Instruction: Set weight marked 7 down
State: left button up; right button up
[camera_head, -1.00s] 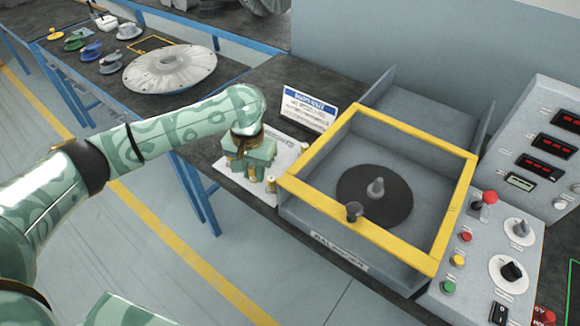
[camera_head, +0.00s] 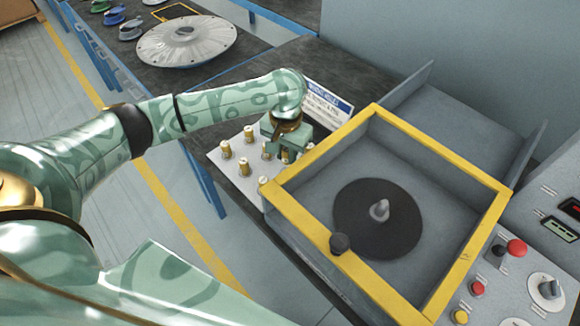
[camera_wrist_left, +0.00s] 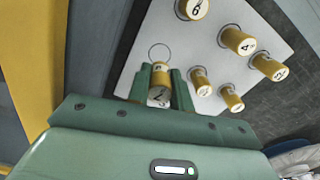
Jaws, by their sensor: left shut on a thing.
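The weight marked 7 (camera_wrist_left: 159,96) is a small brass cylinder with a pale numbered end. My left gripper (camera_wrist_left: 161,84) is shut on it, one green finger on each side. In the wrist view an empty ring outline (camera_wrist_left: 158,52) on the white board (camera_wrist_left: 205,55) shows just beyond the weight. I cannot tell whether the weight touches the board. In the head view my left gripper (camera_head: 287,152) is over the right part of the white board (camera_head: 232,176), and its fingers largely hide the weight. My right gripper is not in view.
Other brass weights stand on the board, including those marked 6 (camera_wrist_left: 194,8), 4 (camera_wrist_left: 238,40) and 3 (camera_wrist_left: 268,66). A yellow-rimmed box (camera_head: 300,212) with a dark disc (camera_head: 350,215) adjoins on the right. A sign (camera_head: 328,104) stands behind the gripper.

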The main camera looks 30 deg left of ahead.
aim_at(287, 149)
pick_arm(q)
notch_tip(287, 149, down, 5)
jog(key=b, duration=0.3)
jog(key=shift+f, duration=0.2)
jog(key=shift+w+r, duration=0.1)
jog(key=shift+r, duration=0.05)
jog(key=shift+p, duration=0.3)
jog(key=o, duration=0.9)
notch_tip(287, 149, up, 12)
jog(key=p, duration=0.7)
